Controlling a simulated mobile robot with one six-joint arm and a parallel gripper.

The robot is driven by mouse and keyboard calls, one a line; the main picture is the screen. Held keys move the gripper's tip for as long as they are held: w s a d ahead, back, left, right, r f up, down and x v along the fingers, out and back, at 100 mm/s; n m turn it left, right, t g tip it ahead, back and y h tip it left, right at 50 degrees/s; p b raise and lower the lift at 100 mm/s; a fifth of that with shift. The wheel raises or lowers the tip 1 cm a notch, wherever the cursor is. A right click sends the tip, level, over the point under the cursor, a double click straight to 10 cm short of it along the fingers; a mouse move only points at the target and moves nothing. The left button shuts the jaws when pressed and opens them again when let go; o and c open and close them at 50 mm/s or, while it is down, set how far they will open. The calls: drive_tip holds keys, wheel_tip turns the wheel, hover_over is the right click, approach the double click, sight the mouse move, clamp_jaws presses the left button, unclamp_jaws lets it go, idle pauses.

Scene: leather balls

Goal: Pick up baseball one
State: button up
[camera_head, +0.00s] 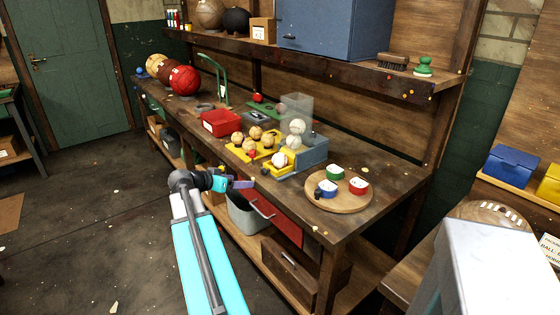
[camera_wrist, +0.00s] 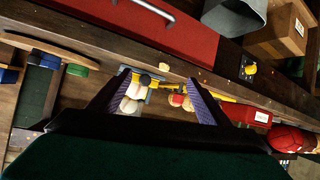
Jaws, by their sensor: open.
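Three white baseballs are in the head view: an upper one (camera_head: 297,127), one just below it (camera_head: 293,141), and one lower at the front (camera_head: 279,159) by the yellow tray. I cannot tell which is baseball one. The upper two are at a clear upright panel above a grey-blue box (camera_head: 309,155). My gripper (camera_head: 243,184) is open and empty in front of the bench edge, apart from the balls. In the wrist view, white balls (camera_wrist: 136,90) show between the open fingers (camera_wrist: 160,78), farther off, partly hidden by the left finger.
Several tan balls (camera_head: 255,132) sit on a yellow tray (camera_head: 236,151) left of the white ones. A red bin (camera_head: 221,122) stands behind them. A round wooden board (camera_head: 338,203) with small cups is at right. A red drawer (camera_head: 275,213) is below the bench edge.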

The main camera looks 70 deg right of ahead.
drive_tip(key=m+g+h, duration=0.1)
drive_tip(key=m, duration=0.1)
approach(275, 160)
drive_tip(key=w+v, duration=0.1)
drive_tip(key=v, duration=0.2)
drive_tip(key=shift+s+f, duration=0.1)
drive_tip(key=shift+s, duration=0.1)
drive_tip(key=shift+p+x, duration=0.9)
drive_tip(key=shift+x, duration=3.4)
drive_tip(key=shift+s+d, duration=0.1)
drive_tip(key=shift+s+d+f+p, duration=0.1)
drive_tip(key=shift+s+d+p, duration=0.15)
drive_tip(key=shift+d+p, duration=0.25)
drive_tip(key=shift+p+x, duration=0.55)
drive_tip(key=shift+x, duration=1.4)
drive_tip(key=shift+s+a, duration=0.1)
drive_tip(key=shift+s, duration=0.05)
